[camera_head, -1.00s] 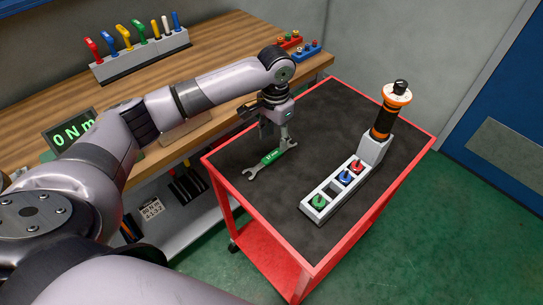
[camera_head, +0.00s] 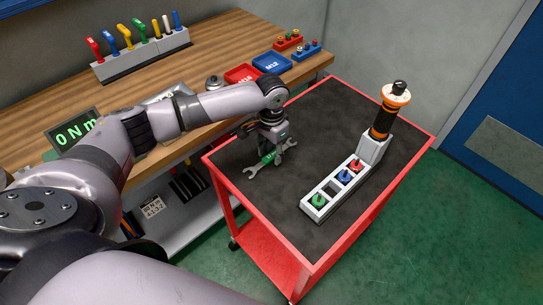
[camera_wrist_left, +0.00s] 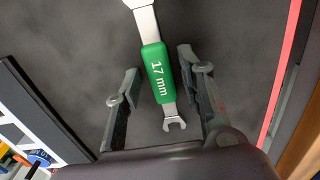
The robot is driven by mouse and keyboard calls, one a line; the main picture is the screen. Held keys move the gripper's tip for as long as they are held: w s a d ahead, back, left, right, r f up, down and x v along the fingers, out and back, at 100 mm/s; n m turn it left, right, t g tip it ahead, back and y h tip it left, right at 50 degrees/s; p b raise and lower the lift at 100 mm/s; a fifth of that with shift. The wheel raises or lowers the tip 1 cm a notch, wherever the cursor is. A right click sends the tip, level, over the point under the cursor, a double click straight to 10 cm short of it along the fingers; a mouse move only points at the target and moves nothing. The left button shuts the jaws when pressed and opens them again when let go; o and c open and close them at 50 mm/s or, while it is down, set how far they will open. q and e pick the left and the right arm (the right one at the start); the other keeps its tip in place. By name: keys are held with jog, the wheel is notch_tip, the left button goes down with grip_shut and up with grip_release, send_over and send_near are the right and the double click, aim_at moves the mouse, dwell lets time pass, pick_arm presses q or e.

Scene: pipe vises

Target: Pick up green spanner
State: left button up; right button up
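The green spanner (camera_head: 267,159) lies on the dark top of the red cart (camera_head: 318,255), near its left side. In the left wrist view the spanner (camera_wrist_left: 157,72) has a green grip marked "17 mm" and a metal jaw at each end. My left gripper (camera_head: 270,152) is over the spanner's middle, hiding part of it in the head view. In the left wrist view the left gripper (camera_wrist_left: 158,84) is open, with one finger on each side of the spanner. A gap shows between the grip and the left finger; the right finger is closer to it. My right gripper is out of view.
A grey holder (camera_head: 330,191) with green, red and blue pieces stands on the cart, with an orange-and-black tool (camera_head: 387,113) at its far end. The wooden bench (camera_head: 222,40) carries a tool rack, red and blue trays (camera_head: 271,63) and a display.

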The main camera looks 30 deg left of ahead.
aim_at(272, 155)
pick_arm(q)
grip_shut()
jog(key=shift+r, duration=0.15)
dwell(0.6)
notch_tip(272, 155, up, 20)
jog(key=shift+b, duration=0.45)
